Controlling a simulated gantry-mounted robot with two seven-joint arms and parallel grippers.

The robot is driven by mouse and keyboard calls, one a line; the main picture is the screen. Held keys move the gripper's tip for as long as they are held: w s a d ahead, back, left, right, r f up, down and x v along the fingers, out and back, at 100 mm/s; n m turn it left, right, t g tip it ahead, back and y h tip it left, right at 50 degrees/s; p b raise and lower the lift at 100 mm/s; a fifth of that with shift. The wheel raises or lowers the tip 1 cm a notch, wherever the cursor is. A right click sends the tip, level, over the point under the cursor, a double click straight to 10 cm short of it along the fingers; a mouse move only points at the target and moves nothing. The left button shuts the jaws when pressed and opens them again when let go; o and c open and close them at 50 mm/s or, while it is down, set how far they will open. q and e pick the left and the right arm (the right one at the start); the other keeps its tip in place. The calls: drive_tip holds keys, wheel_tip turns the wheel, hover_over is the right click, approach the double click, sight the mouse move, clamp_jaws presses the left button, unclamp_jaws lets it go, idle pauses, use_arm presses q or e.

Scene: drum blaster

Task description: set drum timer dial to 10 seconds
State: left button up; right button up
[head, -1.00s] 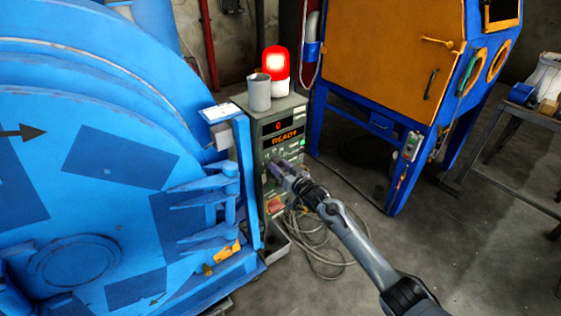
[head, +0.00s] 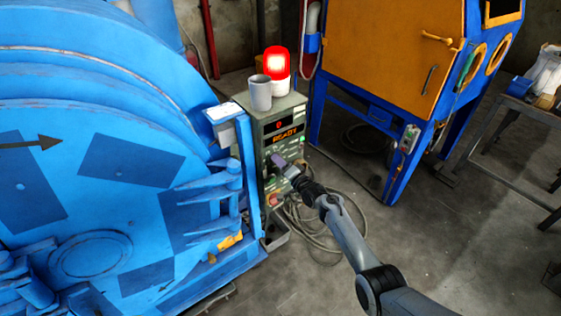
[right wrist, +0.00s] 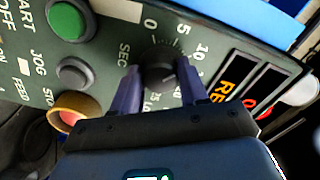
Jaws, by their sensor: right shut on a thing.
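The timer dial (right wrist: 160,72) is a black knob on the green control panel, with a scale marked 0, 5, 10 and higher, and SEC beside it. I cannot read its pointer setting for certain. My right gripper (right wrist: 160,88) has its two fingers on either side of the dial, shut on it. In the head view my right gripper (head: 280,162) is against the front of the control box (head: 292,108) and hides the dial. The display (head: 288,136) reads READY, with a red 0 above. My left gripper is out of view.
The green START button (right wrist: 67,20), the grey JOG button (right wrist: 72,72) and a red button in a yellow collar (right wrist: 72,112) sit beside the dial. A grey cup (head: 260,92) and a lit red beacon (head: 276,66) stand on the box. The blue drum machine (head: 90,190) fills the left.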

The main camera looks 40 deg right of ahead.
drive_tip(key=shift+m, duration=0.6)
drive_tip(key=o, duration=1)
drive_tip(key=shift+o, duration=0.2)
drive_tip(key=shift+s+p, duration=0.1)
drive_tip(key=shift+p, duration=0.2)
drive_tip(key=s+p, duration=0.4)
drive_tip(key=s, duration=0.6)
drive_tip(key=shift+s+a, duration=0.2)
drive_tip(key=shift+s, duration=0.15)
